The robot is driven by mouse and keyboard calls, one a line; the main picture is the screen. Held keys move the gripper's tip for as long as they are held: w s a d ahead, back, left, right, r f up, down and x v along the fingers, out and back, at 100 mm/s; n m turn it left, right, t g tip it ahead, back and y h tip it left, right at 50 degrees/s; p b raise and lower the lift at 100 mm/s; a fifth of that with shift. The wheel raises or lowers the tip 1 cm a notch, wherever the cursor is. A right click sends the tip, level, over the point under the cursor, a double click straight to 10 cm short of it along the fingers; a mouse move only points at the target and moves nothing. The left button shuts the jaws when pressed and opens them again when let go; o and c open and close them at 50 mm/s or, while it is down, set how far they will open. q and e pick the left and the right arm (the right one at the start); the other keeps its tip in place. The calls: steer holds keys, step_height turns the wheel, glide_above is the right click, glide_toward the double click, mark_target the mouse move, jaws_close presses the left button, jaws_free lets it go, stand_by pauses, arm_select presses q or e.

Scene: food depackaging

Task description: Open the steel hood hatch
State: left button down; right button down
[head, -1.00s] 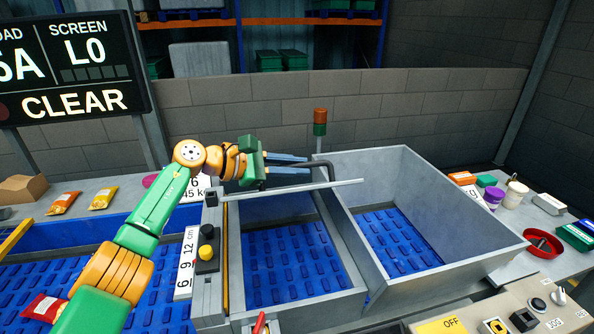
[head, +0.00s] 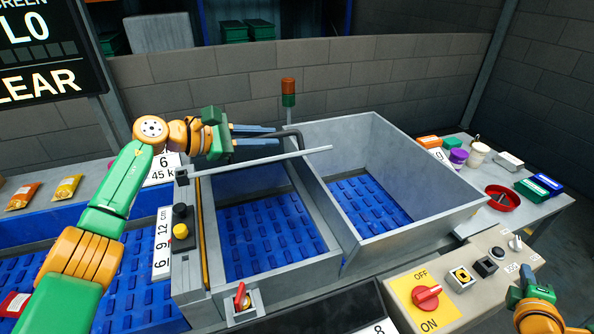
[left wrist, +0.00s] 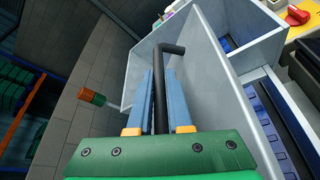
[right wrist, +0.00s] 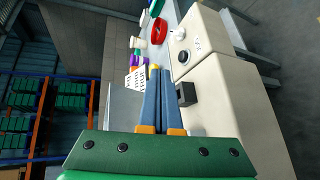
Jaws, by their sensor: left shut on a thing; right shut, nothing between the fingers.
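My left gripper (head: 262,136) is shut on a black bar handle (head: 292,137) above the steel bin. The left wrist view shows the handle (left wrist: 160,90) between the blue fingers, beside a grey steel panel (left wrist: 222,75). In the head view a thin grey steel edge (head: 260,161) runs below the handle over the opening. I cannot tell how far the hatch is open. In the right wrist view my right gripper (right wrist: 160,75) is shut and empty.
A control box (head: 465,270) with a red rotary switch (head: 426,297) stands at right. A red-handled switch (head: 242,296) sits at the bin's front. A beacon (head: 288,92) stands behind. A side table holds a red dish (head: 502,198) and several small items.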

steer(key=w+a+r+n+t+y, duration=0.35)
steer(key=a+n, duration=0.25)
steer(key=a, duration=0.4)
steer(key=w+a+r+n+t+y, duration=0.25)
steer(key=a+r+n, duration=0.25)
steer(key=a, duration=0.4)
steer(key=s+a+r+n+y, duration=0.25)
steer(key=a+n, duration=0.25)
steer(key=a, duration=0.3)
steer(key=s+a+r+n+y, duration=0.1)
steer(key=s+a+n+y, duration=0.1)
steer(key=a+n+y, duration=0.5)
steer(key=s+a+r+n, duration=0.15)
steer(key=a+n, duration=0.25)
steer(key=a, duration=0.6)
steer(key=w+a+r, duration=0.4)
steer(key=w, duration=0.6)
steer(key=shift+a+r+t, duration=0.15)
steer(key=shift+a+t, duration=0.05)
steer(key=shift+t, duration=0.2)
steer(key=shift+w, duration=0.1)
